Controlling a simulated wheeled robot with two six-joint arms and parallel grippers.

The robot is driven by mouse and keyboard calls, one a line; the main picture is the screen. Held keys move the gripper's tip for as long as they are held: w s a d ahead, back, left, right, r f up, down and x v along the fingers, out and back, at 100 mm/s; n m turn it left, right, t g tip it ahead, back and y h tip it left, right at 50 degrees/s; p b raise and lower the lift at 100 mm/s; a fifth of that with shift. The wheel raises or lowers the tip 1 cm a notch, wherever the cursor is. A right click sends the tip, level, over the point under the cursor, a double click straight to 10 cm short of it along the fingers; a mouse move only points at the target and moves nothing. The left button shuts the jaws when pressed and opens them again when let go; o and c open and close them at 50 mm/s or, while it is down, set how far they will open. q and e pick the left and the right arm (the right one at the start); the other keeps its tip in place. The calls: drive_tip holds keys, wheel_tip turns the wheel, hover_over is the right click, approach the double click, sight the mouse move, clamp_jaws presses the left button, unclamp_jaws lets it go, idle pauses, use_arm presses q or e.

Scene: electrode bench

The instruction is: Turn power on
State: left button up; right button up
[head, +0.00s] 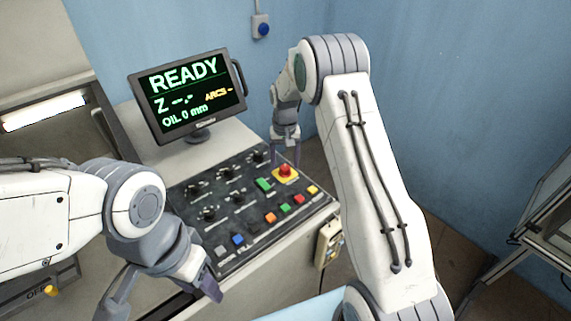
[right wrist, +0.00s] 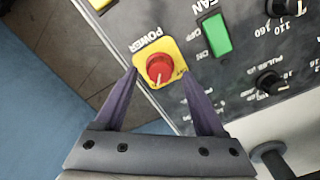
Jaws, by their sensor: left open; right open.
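The power switch (head: 285,171) is a red knob on a yellow plate at the right back corner of the black control panel (head: 222,222). In the right wrist view the red knob (right wrist: 160,69) sits between the fingertips, with "POWER" printed beside its plate. My right gripper (head: 285,157) is open, pointing down over the knob, with a finger on either side; I cannot tell whether they touch it. The monitor (head: 186,95) is lit and reads READY, with dashes for Z and OIL 0 mm. My left gripper (head: 207,285) is open and empty at the panel's front left.
A green switch (head: 264,184) marked "FAN" is close to the power knob. Several black dials and coloured buttons cover the panel. A beige box (head: 329,242) hangs on the bench's right side. A grey frame (head: 530,230) stands at the far right; floor shows between.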

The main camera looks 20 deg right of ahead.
sight(285, 167)
wheel_tip(285, 167, up, 9)
drive_tip(key=b, duration=0.1)
drive_tip(key=shift+r+b, duration=0.15)
drive_tip(key=shift+b, duration=0.2)
